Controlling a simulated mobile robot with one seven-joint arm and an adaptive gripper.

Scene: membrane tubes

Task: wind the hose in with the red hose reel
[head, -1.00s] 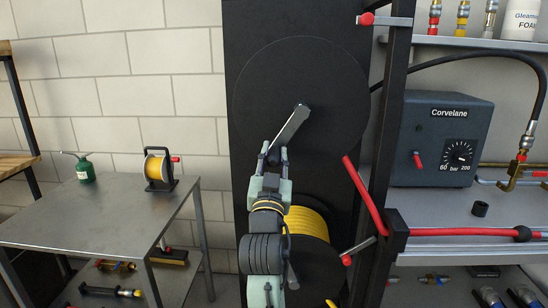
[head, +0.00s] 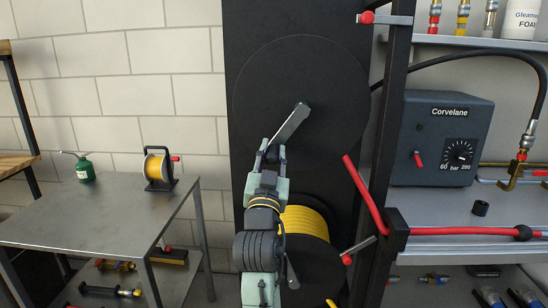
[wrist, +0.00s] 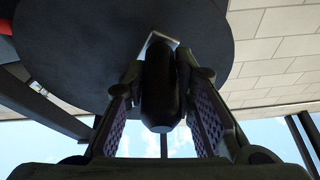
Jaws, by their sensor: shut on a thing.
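The upper reel (head: 335,75), a large black disc with the red hose (head: 363,190) beside it, is mounted on a dark panel. A grey crank arm (head: 290,125) runs from its hub down to the left. My gripper (head: 270,152) is at the crank's lower end. In the wrist view the dark rounded crank handle (wrist: 160,90) sits between the two finger pads, and my gripper is shut on it. The red hose hangs slanting from the reel's lower right towards the frame post. The hose wound behind the disc is hidden.
A lower reel with yellow hose (head: 305,222) is below, partly behind my arm. A red-tipped lever (head: 358,250) juts at the right of it. A black frame post (head: 388,140) and a grey Corvelane box (head: 441,138) stand right. A metal table (head: 90,222) is left.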

